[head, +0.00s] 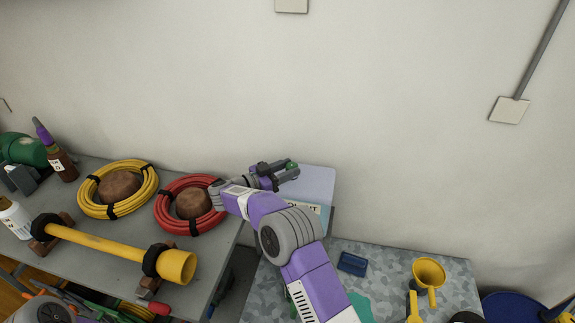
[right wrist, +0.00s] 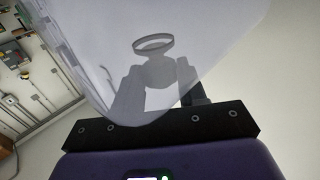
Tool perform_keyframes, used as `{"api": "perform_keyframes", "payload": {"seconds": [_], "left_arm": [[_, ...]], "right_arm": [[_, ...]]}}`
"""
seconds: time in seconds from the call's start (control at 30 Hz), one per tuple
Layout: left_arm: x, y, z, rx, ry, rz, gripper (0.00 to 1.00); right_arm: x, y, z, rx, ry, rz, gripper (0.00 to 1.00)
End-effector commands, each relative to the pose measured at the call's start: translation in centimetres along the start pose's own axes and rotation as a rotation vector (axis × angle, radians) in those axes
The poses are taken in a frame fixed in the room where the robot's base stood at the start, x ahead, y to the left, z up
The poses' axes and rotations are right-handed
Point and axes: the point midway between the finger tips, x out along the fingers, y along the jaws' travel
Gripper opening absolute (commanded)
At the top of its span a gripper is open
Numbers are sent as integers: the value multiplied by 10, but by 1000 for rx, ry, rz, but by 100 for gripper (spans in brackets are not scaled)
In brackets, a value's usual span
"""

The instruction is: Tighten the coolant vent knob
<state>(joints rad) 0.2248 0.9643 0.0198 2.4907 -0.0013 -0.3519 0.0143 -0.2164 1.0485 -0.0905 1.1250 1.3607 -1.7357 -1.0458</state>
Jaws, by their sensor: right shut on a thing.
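My right gripper (head: 279,172) is at the end of the purple arm, in front of the wall and above a pale box (head: 318,180) with partly hidden lettering. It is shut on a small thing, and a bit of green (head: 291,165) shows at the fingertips. In the right wrist view, a pale see-through shape covers the two dark fingers (right wrist: 155,85). A round cup-like thing with a ring rim (right wrist: 153,45) shows between them. I cannot tell whether it is the coolant vent knob. No tractor is recognisable. My left gripper's fingers are not seen.
The grey bench (head: 95,253) at left holds a yellow hose coil (head: 88,208), a red hose coil (head: 165,218) and a yellow tube (head: 110,247). The wall above is mostly bare.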

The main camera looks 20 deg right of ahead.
Motion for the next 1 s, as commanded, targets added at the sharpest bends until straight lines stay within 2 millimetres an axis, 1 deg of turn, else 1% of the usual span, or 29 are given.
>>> {"api": "perform_keyframes", "payload": {"seconds": [0.03, 0.4, 0.93, 0.97, 1.0], "left_arm": [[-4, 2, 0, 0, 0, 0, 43], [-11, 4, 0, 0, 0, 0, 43], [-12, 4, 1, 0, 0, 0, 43], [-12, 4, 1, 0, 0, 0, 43], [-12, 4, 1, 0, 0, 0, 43]], "right_arm": [[1, -1, -4, 6, 6, 21, 11], [1, -2, -5, 8, 8, 112, 11], [2, -2, -6, 11, 10, 125, 11], [2, -2, -6, 11, 10, 125, 46], [2, -2, -6, 11, 9, 125, 52]]}}
